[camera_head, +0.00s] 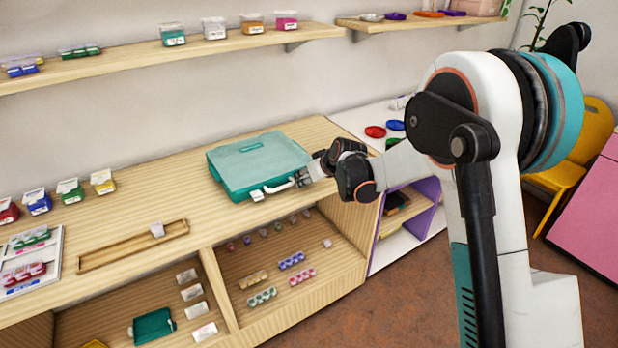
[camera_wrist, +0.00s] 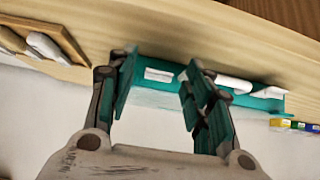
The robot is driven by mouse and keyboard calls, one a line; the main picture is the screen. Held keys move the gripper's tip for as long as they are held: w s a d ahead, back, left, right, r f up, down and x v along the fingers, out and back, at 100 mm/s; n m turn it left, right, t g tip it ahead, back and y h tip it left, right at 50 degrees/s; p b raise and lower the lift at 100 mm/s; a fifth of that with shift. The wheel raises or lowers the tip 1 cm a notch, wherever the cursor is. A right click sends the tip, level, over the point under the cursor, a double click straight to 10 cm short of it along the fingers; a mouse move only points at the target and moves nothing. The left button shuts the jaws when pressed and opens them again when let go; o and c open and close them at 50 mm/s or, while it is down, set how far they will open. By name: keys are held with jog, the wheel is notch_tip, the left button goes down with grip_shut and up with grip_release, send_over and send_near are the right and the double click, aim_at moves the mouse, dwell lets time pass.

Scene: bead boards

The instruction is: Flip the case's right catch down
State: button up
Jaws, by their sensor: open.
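The teal case (camera_head: 232,180) lies closed on the wooden counter, and its front side also shows in the wrist view (camera_wrist: 150,92). A white handle (camera_head: 280,187) is on its front. The left catch (camera_head: 257,196) is a white tab at the front left. My gripper (camera_head: 304,179) is at the case's front right corner and hides most of the right catch in the head view. In the wrist view, which looks upside down, my open gripper (camera_wrist: 158,68) has the white right catch (camera_wrist: 158,75) between its fingertips. I cannot tell whether they touch it.
A narrow wooden tray (camera_head: 130,247) lies to the left on the counter. Small coloured boxes (camera_head: 70,190) stand further left. Red and blue lids (camera_head: 375,131) lie on the white surface to the right. Shelves (camera_head: 180,55) hang above. The counter around the case is clear.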

jog(key=c, duration=1.1)
jog(key=shift+s+d+f+t+y+b, duration=0.15)
jog(key=shift+f+t+y+b, duration=0.4)
jog(key=shift+b, duration=0.55)
jog(key=shift+f+t+b, duration=0.15)
jog(key=shift+t+b, duration=0.25)
jog(key=shift+t, duration=0.15)
jog(key=o, duration=1.1)
jog(key=v, duration=1.2)
jog(key=shift+d, duration=0.2)
